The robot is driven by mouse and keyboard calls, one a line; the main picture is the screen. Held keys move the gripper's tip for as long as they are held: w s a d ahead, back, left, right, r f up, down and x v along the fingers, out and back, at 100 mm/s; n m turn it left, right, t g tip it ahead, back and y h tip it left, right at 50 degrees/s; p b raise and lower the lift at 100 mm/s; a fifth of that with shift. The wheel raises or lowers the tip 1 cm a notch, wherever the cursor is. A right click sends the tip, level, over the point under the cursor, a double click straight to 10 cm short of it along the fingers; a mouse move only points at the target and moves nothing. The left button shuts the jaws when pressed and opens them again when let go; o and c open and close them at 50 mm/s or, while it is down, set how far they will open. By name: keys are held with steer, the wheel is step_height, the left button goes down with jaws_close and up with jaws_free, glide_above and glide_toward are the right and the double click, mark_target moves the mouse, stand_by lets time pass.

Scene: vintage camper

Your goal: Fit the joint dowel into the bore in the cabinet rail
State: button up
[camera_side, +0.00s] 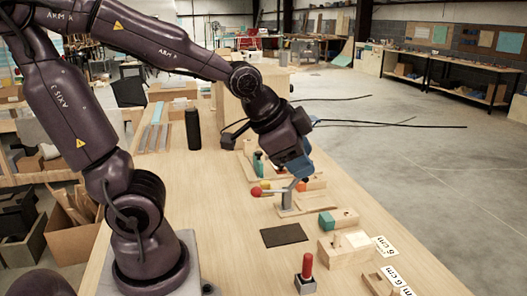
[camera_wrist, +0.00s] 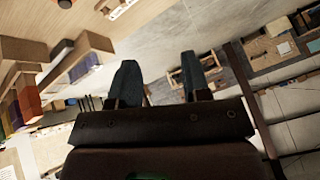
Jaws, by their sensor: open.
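My gripper (camera_side: 299,178) is over the far middle of the bench, tilted down beside a small grey stand (camera_side: 288,202). In the wrist view its two bluish fingers (camera_wrist: 160,78) are apart with nothing between them. A red upright peg (camera_side: 307,264), which looks like the joint dowel, stands in a small dark holder (camera_side: 305,285) at the near edge. It is well apart from my gripper. A pale wooden block (camera_side: 332,252) to its right may be the cabinet rail; I cannot make out its bore. Another wooden piece with a recess (camera_side: 374,284) lies nearer the right edge.
A dark flat mat (camera_side: 284,235) lies mid-bench. A green-ended wooden block (camera_side: 328,222) and a red ball (camera_side: 256,192) are near the gripper.

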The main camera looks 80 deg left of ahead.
steer(key=s+d+r+n+g, duration=0.1)
steer(key=s+d+r+n, duration=0.2)
steer(key=s, duration=0.4)
steer(key=shift+s+d+n+g+h, duration=0.2)
steer(key=shift+s+n+g+h, duration=0.1)
steer(key=shift+n, duration=0.4)
steer(key=shift+r, duration=0.1)
